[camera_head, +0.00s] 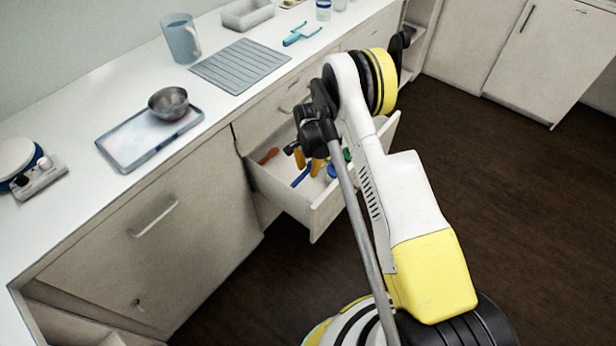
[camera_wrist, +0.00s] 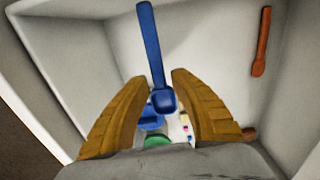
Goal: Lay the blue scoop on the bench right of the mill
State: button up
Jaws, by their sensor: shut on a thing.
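The blue scoop (camera_wrist: 152,50) is between the two ochre fingers of my gripper (camera_wrist: 160,88) in the wrist view. The fingers are shut on it near its bowl, and its handle points up in the picture. In the head view, my gripper (camera_head: 308,162) is inside the open drawer (camera_head: 325,210), and the scoop's blue handle (camera_head: 301,176) shows beside the fingers. A white round-topped device on a grey base (camera_head: 40,178), perhaps the mill, stands on the bench (camera_head: 75,215) at the far left.
The drawer also holds a brown spoon (camera_wrist: 261,45), a blue item (camera_wrist: 150,122) and a green item (camera_wrist: 158,141). On the bench are a tray (camera_head: 130,158) with a metal bowl (camera_head: 168,103), a ribbed mat (camera_head: 240,66), a mug (camera_head: 181,40) and a light-blue brush (camera_head: 302,34).

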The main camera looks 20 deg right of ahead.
aim_at(308, 169)
notch_tip(308, 169, up, 14)
jog(key=p, duration=0.3)
jog(key=shift+f+p, duration=0.2)
jog(key=shift+p, duration=0.15)
